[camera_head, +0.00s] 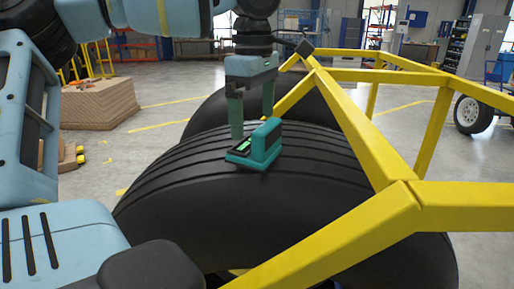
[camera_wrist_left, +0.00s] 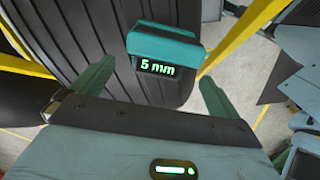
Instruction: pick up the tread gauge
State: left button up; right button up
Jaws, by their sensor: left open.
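The tread gauge (camera_head: 257,147) is a small teal device that sits on top of the tread of a black tyre (camera_head: 200,200). In the left wrist view the gauge (camera_wrist_left: 165,48) shows a lit display reading "5 mm". My left gripper (camera_head: 252,122) points down from above, close to the gauge, with its green fingers apart. In the left wrist view the open fingers (camera_wrist_left: 153,85) lie to either side of the display end of the gauge, with nothing held between them. My right gripper is not seen.
Yellow rack bars (camera_head: 365,130) run close on the right of the tyre and across its front. Another tyre stands behind. A wheel (camera_head: 473,115) stands at the far right.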

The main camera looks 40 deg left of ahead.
aim_at(255, 139)
pick_arm(q)
jog(key=shift+f+p, duration=0.45)
jog(key=shift+f, duration=2.55)
jog(key=c, duration=1.3)
jog(key=shift+r, duration=0.1)
jog(key=shift+r, duration=0.1)
notch_tip(255, 139, up, 10)
jog(key=shift+b, duration=0.45)
